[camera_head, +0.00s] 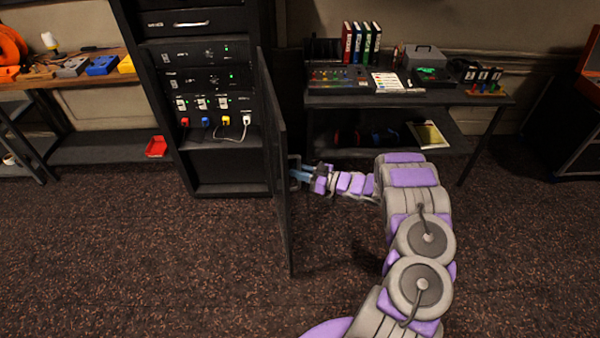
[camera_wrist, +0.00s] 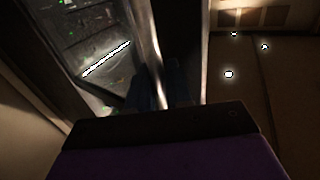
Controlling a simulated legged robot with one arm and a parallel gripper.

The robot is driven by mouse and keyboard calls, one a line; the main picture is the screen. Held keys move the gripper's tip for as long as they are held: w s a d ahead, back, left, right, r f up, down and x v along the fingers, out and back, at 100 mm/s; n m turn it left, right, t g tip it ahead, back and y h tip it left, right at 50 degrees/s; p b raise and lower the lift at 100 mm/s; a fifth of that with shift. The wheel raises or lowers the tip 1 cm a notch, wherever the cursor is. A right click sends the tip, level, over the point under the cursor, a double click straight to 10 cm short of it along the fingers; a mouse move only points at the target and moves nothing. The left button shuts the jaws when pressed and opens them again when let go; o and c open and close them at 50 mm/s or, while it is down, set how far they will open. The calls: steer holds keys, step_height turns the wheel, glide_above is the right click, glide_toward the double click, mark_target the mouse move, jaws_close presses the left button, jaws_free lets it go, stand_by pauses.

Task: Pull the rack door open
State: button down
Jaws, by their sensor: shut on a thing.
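The rack (camera_head: 218,189) is a tall black cabinet left of centre in the head view, with its front uncovered. Its dark door (camera_head: 276,160) stands swung out toward me, seen nearly edge-on at the rack's right side. My gripper (camera_head: 296,174) is at the right face of the door, shut on the door's handle (camera_head: 294,162), which is partly hidden by the fingers. In the wrist view my fingers (camera_wrist: 163,92) are dark and lie against the door's edge (camera_wrist: 143,45); the grip itself is hard to make out there.
Inside the rack are units with green lights and several coloured plugs (camera_head: 208,121). A desk (camera_head: 440,98) with a mixer and binders stands to the right. The carpet in front of the rack is clear.

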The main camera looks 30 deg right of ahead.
steer(key=shift+d+r, duration=0.1)
steer(key=shift+d, duration=0.2)
steer(key=c, duration=1.2)
jaws_free()
steer(key=shift+w, duration=0.1)
steer(key=shift+c, duration=0.2)
steer(key=shift+d, duration=0.1)
steer(key=p+v, duration=0.2)
steer(key=v, duration=1.5)
steer(key=shift+s, duration=0.25)
steer(key=shift+w+d, duration=0.1)
steer(key=shift+d, duration=0.05)
